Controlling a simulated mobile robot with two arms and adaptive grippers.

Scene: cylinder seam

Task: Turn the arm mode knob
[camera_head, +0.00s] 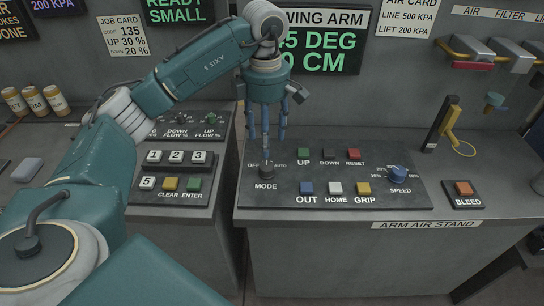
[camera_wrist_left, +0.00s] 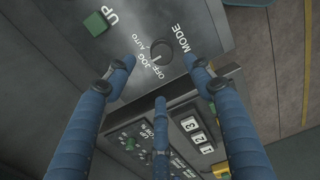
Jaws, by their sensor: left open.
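The arm mode knob (camera_head: 266,171) is a small dark round knob above the word MODE at the left end of the sloped arm panel (camera_head: 420,206). My left gripper (camera_head: 272,138) hangs fingers down just above and behind the knob, open and empty. In the left wrist view the knob (camera_wrist_left: 161,51) shows beyond the gap between the spread blue fingers (camera_wrist_left: 161,72), apart from them, with OFF, JOG and AUTO beside it. I cannot tell which label it points at. My right gripper is not in view.
UP, DOWN and RESET buttons (camera_head: 354,154), a lower button row (camera_head: 335,188) and the blue SPEED knob (camera_head: 397,173) share the panel. A numbered keypad panel (camera_head: 176,158) stands close on the left. A wall with signs rises behind.

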